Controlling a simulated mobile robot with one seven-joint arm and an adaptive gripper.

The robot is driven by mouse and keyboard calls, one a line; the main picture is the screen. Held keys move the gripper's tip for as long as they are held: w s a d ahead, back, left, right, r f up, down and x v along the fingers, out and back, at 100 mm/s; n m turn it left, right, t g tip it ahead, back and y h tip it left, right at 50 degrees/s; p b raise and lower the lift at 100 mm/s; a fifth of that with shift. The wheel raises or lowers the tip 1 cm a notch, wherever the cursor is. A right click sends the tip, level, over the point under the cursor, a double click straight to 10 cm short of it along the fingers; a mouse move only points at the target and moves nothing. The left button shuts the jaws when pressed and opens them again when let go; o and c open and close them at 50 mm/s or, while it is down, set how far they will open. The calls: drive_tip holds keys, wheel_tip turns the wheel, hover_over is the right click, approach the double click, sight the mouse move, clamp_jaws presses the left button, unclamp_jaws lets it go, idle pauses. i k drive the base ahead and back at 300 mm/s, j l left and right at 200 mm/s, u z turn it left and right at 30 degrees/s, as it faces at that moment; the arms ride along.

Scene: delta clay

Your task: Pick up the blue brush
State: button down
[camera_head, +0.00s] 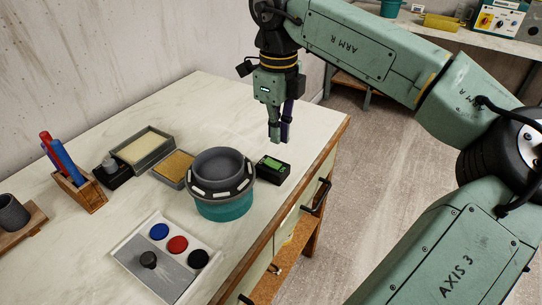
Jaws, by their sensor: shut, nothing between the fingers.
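A blue stick-like object (62,158), which looks like the blue brush, leans tilted in a small wooden holder (93,197) at the left of the table. Its lower end is hidden inside the holder. A red stick-like object (46,141) leans beside it. My gripper (280,138) points down above the table's right side, far to the right of the holder. Its fingers are together and hold nothing. It is apart from the blue brush.
A teal pot with a dark ring top (222,206) stands mid-table, beside a black box with a green screen (272,168). Shallow trays (143,150) lie behind. A dark cup (13,212) stands far left.

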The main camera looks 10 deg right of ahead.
sight(56, 145)
drive_tip(key=k, duration=1)
